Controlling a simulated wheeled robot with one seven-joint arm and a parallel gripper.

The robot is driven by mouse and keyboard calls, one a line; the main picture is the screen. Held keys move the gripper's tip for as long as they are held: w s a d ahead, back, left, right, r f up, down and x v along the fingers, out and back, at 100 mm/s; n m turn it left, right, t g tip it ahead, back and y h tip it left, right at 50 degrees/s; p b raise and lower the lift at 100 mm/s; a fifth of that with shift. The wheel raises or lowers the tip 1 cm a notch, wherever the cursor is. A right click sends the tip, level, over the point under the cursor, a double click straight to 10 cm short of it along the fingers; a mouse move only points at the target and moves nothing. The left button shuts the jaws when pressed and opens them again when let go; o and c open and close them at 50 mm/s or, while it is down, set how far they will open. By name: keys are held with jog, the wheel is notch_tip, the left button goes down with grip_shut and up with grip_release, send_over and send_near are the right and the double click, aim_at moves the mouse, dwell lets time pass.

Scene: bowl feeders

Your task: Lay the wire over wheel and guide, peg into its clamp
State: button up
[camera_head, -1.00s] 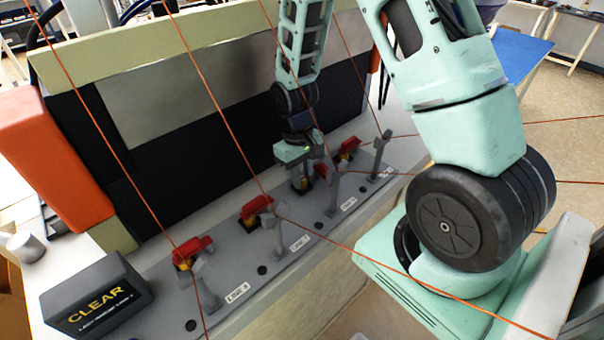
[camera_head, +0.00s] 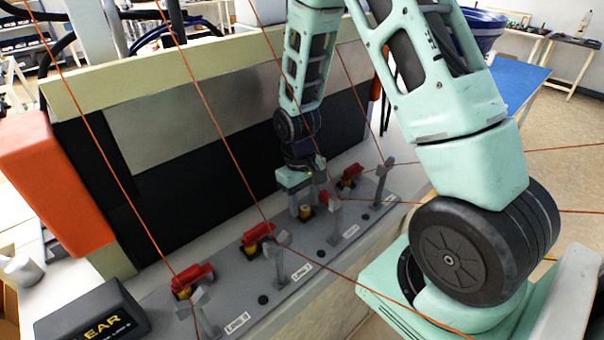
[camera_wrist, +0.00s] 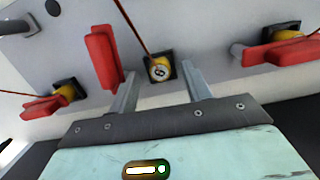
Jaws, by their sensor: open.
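My gripper (camera_wrist: 162,88) is open, with its two fingers apart, at the third station from the left of the grey strip. In the wrist view a yellow round peg (camera_wrist: 159,70) in a dark square socket lies just beyond and between the fingertips, not gripped. An orange wire (camera_wrist: 135,30) runs to it. A red clamp lever (camera_wrist: 103,57) stands just left of this peg, clear of its top. In the head view my gripper (camera_head: 303,195) hangs over this station, partly hiding it. A grey guide post (camera_head: 335,215) stands in front; how the wire sits there is unclear.
Other stations have red clamps over yellow parts (camera_head: 192,278) (camera_head: 257,235) (camera_head: 349,175). Grey posts (camera_head: 276,250) (camera_head: 383,178) stand along the strip's front. Taut orange wires cross the space. A dark panel (camera_head: 200,190) rises behind; a black CLEAR box (camera_head: 90,315) sits front left.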

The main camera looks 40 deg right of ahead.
notch_tip(320, 180, up, 17)
jog(key=w+b, duration=0.2)
jog(key=shift+f+b, duration=0.2)
jog(key=shift+b, duration=0.2)
